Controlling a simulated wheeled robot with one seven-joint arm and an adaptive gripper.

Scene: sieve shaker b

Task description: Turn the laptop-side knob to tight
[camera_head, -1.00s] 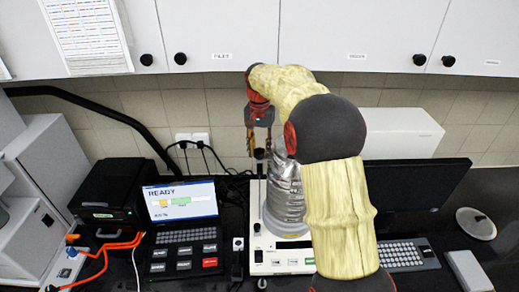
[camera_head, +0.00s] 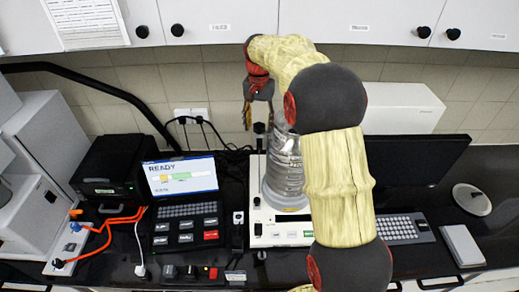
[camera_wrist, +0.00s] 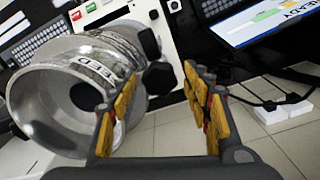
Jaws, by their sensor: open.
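The sieve shaker has a white base (camera_head: 254,215) and a clear and silver sieve stack (camera_head: 286,172), partly hidden by my arm. The laptop-side knob (camera_head: 259,128) is black and sits at the top of a rod left of the stack. In the wrist view this knob (camera_wrist: 158,78) shows beyond and between my fingers. My gripper (camera_head: 259,112) is open, pointing down just above the knob. In the wrist view my gripper (camera_wrist: 160,88) has yellow-padded fingers standing apart, with nothing held. Whether a finger touches the knob cannot be told.
The laptop (camera_head: 180,177) reads READY and stands left of the shaker. A black box (camera_head: 112,165) and orange cables are further left. A dark monitor (camera_head: 415,170) and keyboard (camera_head: 398,227) are on the right. Wall cabinets (camera_head: 225,12) hang above.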

